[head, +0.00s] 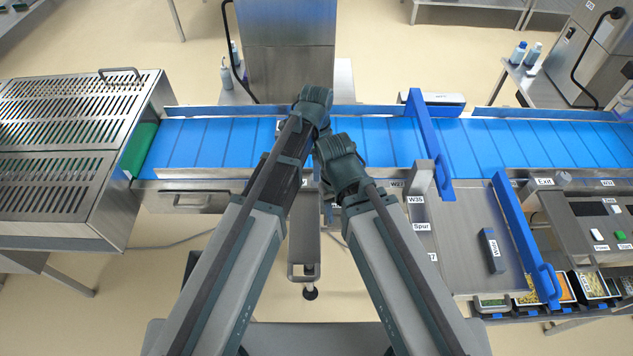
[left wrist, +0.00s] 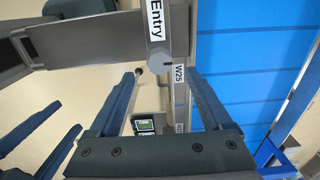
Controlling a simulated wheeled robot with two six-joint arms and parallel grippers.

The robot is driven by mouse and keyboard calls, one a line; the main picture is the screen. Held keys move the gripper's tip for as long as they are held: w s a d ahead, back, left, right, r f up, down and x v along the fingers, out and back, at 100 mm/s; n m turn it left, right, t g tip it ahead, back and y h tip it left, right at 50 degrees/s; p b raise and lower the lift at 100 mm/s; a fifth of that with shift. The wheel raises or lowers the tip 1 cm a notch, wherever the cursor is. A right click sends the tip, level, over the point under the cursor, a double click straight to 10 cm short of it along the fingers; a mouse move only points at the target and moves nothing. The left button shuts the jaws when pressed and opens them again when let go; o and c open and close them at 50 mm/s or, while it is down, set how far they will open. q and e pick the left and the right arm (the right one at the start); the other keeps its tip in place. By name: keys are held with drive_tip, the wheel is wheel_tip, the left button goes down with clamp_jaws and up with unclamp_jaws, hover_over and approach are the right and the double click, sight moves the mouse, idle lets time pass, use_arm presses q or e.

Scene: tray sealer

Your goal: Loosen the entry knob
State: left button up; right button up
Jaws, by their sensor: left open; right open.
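The entry knob (left wrist: 159,58) is a small round grey disc with a dark mark at its edge. It sits on a metal rail below the Entry label (left wrist: 157,20) in the left wrist view. My left gripper (left wrist: 163,75) is open, its two fingertips on either side of and just short of the knob; I see no contact. In the head view the knob is hidden behind my arms. My right gripper (head: 327,209) is partly hidden below its wrist; its open, empty fingers also show at the left of the left wrist view (left wrist: 69,115).
A blue conveyor (head: 210,142) runs behind my arms, with a slotted metal cover (head: 60,150) at the left. A blue guide bar (head: 430,145) crosses the belt. A Spur plate (head: 470,235) and a control panel (head: 600,228) stand at the right. A W25 label (left wrist: 178,76) is beside the knob.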

use_arm(q)
wheel_tip(320, 180, down, 6)
drive_tip(key=b, duration=0.4)
drive_tip(key=shift+r, duration=0.2)
drive_tip(key=shift+r, duration=0.1)
drive_tip(key=shift+c, duration=0.3)
clamp_jaws()
